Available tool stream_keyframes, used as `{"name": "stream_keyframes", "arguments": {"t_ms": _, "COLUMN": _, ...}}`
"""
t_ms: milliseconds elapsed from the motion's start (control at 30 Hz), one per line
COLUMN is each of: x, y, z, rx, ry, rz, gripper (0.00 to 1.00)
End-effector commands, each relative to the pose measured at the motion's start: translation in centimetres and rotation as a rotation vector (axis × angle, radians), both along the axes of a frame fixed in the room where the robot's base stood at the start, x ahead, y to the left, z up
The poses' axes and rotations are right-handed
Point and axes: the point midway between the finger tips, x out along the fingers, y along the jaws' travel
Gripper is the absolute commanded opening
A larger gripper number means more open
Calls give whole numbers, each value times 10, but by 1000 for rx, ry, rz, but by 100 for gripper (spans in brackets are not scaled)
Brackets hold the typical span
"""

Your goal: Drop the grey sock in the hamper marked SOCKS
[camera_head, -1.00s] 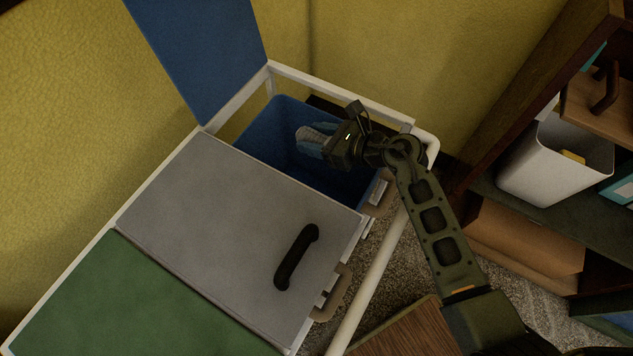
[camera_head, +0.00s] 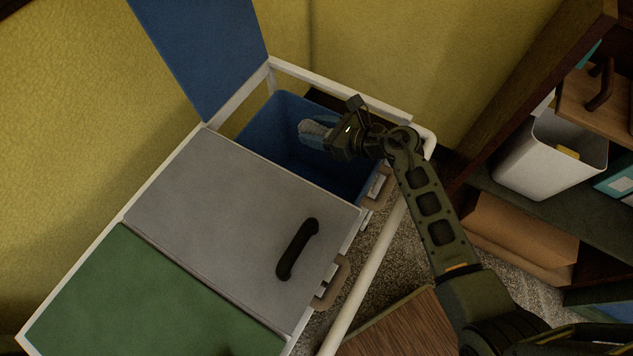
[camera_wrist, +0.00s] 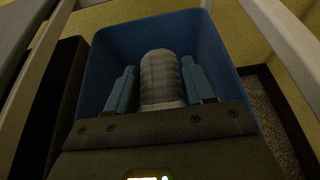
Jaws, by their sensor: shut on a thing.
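The grey sock (camera_wrist: 162,78) is a pale ribbed roll between the two blue fingers of my gripper (camera_wrist: 162,90) in the wrist view. In the head view the sock (camera_head: 312,128) shows at the tip of my gripper (camera_head: 322,132), which is shut on it. My gripper holds it over the open blue hamper (camera_head: 275,140), whose inside also shows below the sock in the wrist view (camera_wrist: 105,62). The hamper's blue lid (camera_head: 203,55) stands raised against the wall. No SOCKS marking is readable on it from here.
A closed grey lid (camera_head: 235,215) with a black handle (camera_head: 298,248) lies beside the blue hamper, then a green lid (camera_head: 145,300). A white frame rail (camera_head: 365,275) runs along the front. Shelves with a white bin (camera_head: 550,160) stand at the right.

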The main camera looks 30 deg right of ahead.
Motion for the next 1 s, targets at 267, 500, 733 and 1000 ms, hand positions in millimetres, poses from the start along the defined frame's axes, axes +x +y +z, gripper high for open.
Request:
{"name": "stream_keyframes", "arguments": {"t_ms": 267, "x": 0, "y": 0, "z": -17, "rx": 0, "ry": 0, "rz": -1, "gripper": 23}}
{"name": "stream_keyframes", "arguments": {"t_ms": 500, "x": 0, "y": 0, "z": -16, "rx": 0, "ry": 0, "rz": -1, "gripper": 58}}
{"name": "stream_keyframes", "arguments": {"t_ms": 733, "x": 0, "y": 0, "z": -16, "rx": 0, "ry": 0, "rz": 0, "gripper": 80}}
{"name": "stream_keyframes", "arguments": {"t_ms": 1000, "x": -1, "y": -1, "z": -16, "rx": 0, "ry": 0, "rz": -1, "gripper": 82}}
